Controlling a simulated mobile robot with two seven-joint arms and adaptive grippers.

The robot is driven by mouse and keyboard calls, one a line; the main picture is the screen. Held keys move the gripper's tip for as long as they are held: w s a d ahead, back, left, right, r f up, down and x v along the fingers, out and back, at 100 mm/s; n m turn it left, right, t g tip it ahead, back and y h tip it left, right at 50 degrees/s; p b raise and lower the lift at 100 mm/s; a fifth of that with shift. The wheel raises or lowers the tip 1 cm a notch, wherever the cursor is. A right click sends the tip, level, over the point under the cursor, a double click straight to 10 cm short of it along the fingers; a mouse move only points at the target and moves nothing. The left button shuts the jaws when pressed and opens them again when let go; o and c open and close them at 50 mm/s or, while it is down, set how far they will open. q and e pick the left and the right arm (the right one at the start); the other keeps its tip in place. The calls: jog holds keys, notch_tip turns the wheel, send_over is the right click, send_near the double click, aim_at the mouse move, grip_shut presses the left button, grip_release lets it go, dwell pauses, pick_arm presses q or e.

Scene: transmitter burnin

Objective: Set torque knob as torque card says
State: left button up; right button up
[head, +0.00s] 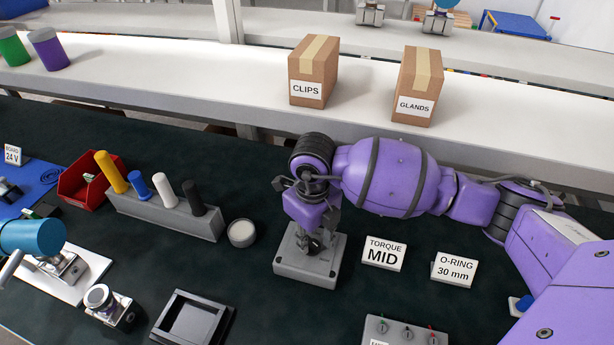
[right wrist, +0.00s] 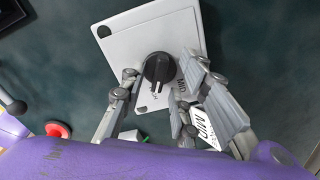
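The torque card (head: 384,255) reads "TORQUE MID" and stands right of a light grey box (head: 290,268). The box's black torque knob (right wrist: 158,67) shows in the right wrist view. Its white mark points down in that view, towards a small label I cannot read; a "MID" label is printed to the right of the mark. My right gripper (head: 312,240) points down over the box. In the right wrist view its fingers (right wrist: 157,85) are spread on both sides of the knob, seemingly with gaps. My left gripper is not in view.
An O-ring card (head: 454,269) stands right of the torque card. A switch box (head: 404,332) is in front. Cartons stand on the shelf behind.

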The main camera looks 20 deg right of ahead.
jog(key=shift+c, duration=0.4)
grip_shut()
jog(key=shift+n, duration=0.8)
jog(key=n+b, duration=0.1)
jog(key=n, duration=0.1)
jog(key=shift+f+n, duration=0.1)
jog(key=shift+n, duration=0.2)
jog(key=n+b, duration=0.1)
jog(key=n, duration=0.2)
jog(key=shift+n, duration=0.3)
jog(key=n+b, duration=0.1)
jog(key=n, duration=0.1)
jog(key=shift+n+b, duration=0.3)
jog(key=shift+n, duration=0.1)
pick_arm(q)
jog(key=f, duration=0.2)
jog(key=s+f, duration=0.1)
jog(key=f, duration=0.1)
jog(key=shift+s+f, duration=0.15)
pick_arm(e)
jog(key=shift+n, duration=0.5)
pick_arm(q)
jog(key=shift+b, duration=0.3)
